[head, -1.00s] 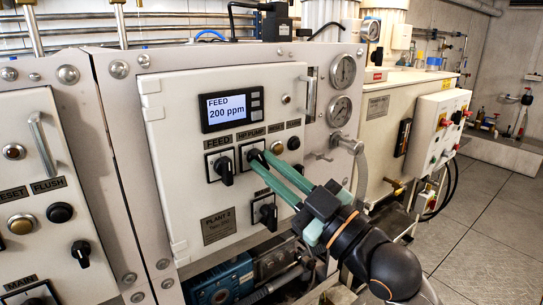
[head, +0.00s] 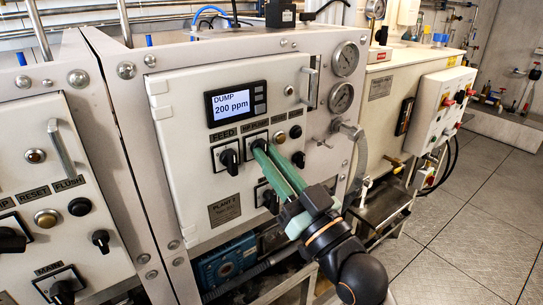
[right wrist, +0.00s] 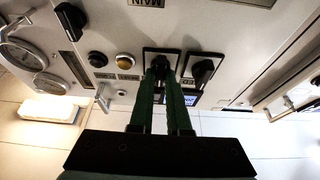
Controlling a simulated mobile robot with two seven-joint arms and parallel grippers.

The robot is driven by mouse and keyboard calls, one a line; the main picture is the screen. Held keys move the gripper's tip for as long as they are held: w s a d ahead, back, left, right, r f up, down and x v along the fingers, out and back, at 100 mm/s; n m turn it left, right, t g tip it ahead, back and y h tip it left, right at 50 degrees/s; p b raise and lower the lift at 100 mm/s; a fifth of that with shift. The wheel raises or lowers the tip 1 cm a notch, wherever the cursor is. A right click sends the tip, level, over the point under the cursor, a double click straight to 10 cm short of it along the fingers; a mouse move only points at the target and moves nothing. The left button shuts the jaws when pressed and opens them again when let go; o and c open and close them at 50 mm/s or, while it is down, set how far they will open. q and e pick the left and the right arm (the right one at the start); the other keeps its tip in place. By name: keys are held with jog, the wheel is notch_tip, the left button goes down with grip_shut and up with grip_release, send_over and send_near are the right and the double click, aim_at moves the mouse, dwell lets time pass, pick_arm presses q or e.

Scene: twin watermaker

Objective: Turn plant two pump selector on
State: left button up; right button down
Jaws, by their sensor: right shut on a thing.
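The plant two panel (head: 170,130) is a white cabinet front with a small display (head: 236,105) reading "DUMP 200 ppm". Below the display is a row of controls. The black pump selector (right wrist: 161,62) is between the two green fingers of my right gripper (head: 260,151), which is shut on it. The fingers hide most of the knob in the head view, so I cannot read its angle clearly. The black feed selector (head: 229,160) is just left of it and also shows in the right wrist view (right wrist: 203,70). My left gripper is not in view.
A black button (head: 296,131) and an amber button (head: 280,138) sit close right of the pump selector. The main selector below is partly behind my fingers. Pressure gauges (head: 341,96) and a grey hose are further right. Plant one's panel (head: 40,130) stands at left.

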jog(key=c, duration=0.9)
grip_release()
jog(key=shift+b+v, duration=1.5)
jog(key=shift+v, duration=4.75)
